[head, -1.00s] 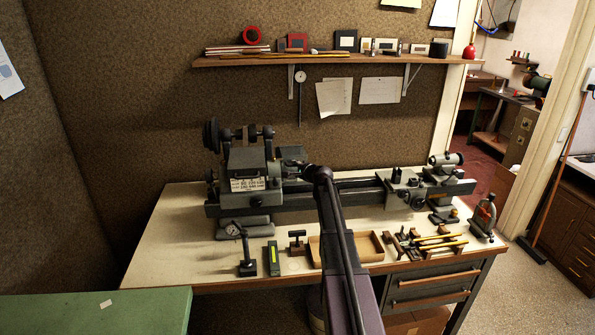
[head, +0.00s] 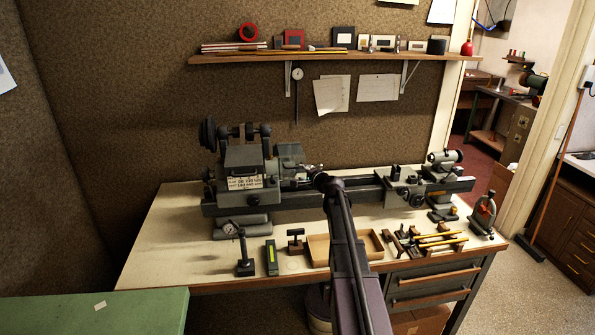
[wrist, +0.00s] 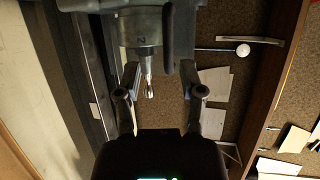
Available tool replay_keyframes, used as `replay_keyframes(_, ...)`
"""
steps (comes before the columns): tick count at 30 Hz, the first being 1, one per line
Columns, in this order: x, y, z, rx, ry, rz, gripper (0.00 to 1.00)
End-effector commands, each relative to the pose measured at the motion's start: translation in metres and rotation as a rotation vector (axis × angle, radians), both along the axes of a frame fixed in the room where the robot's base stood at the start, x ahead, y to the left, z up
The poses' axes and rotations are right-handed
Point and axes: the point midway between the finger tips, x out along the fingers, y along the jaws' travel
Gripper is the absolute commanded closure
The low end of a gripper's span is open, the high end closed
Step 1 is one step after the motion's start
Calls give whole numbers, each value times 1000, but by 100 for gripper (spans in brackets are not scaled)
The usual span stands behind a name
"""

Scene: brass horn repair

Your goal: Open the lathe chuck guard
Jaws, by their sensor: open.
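The lathe (head: 345,193) stands along the back of the bench, its headstock (head: 243,160) at the left. A grey-green rounded housing (head: 289,154) at the chuck end seems to be the chuck guard; I cannot tell whether it is open or closed. In the wrist view, a grey housing (wrist: 138,24) and a dark upright bar (wrist: 169,38) lie just beyond my fingertips, with a silvery part (wrist: 150,82) pointing toward me. My gripper (wrist: 159,72) is open and empty, its fingers apart either side of that part. In the head view my arm mostly hides the gripper.
A dial gauge stand (head: 243,255), a level (head: 271,258), a wooden tray (head: 318,250) and several tools lie along the bench front. The tailstock (head: 440,178) is at the right. A shelf (head: 330,57) runs above the lathe.

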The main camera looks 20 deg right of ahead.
Motion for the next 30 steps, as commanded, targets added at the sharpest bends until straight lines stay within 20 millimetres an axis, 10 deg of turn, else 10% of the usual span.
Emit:
replay_keyframes(9,-36,-2,8,1,0,1,49)
replay_keyframes(24,-43,-3,9,0,0,2,49)
replay_keyframes(30,-45,6,6,-15,11,22,100)
